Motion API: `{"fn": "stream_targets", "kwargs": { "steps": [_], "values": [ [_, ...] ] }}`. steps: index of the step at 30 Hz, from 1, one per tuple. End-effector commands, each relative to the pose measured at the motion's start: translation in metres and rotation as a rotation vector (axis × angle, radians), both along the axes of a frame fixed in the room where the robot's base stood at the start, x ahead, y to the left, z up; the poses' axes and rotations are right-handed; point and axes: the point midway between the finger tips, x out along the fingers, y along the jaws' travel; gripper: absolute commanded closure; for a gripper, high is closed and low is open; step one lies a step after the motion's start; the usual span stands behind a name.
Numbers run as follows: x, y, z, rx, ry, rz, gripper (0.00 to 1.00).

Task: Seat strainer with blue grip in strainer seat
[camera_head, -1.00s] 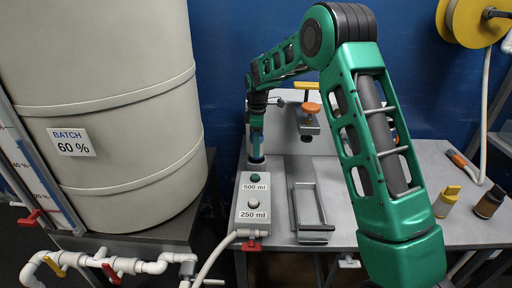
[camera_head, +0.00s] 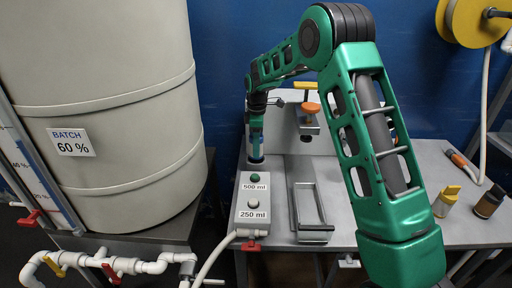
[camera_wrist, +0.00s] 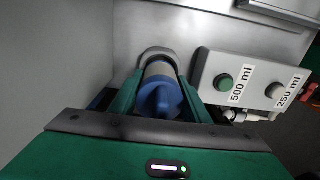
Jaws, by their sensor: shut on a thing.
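The strainer (camera_wrist: 158,92) has a blue grip and a pale grey body. My gripper (camera_wrist: 160,104) is shut on the blue grip, with a green finger on each side of it. In the wrist view the far end of the strainer is at a round grey ring, which looks like the strainer seat (camera_wrist: 157,54). I cannot tell how deep the strainer sits in it. In the head view my gripper (camera_head: 256,140) points down at the back left of the bench, and the seat (camera_head: 256,160) is mostly hidden below it.
A control box with 500 ml (camera_head: 251,188) and 250 ml buttons stands just in front of the seat. A metal frame (camera_head: 308,207) lies to its right.

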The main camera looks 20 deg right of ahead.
Motion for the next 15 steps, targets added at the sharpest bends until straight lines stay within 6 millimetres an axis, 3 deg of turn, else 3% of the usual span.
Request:
{"fn": "stream_targets", "kwargs": {
  "steps": [15],
  "values": [
    [0.0,0.0005,-0.0098,0.0,0.0,0.0,0.85]
  ]
}}
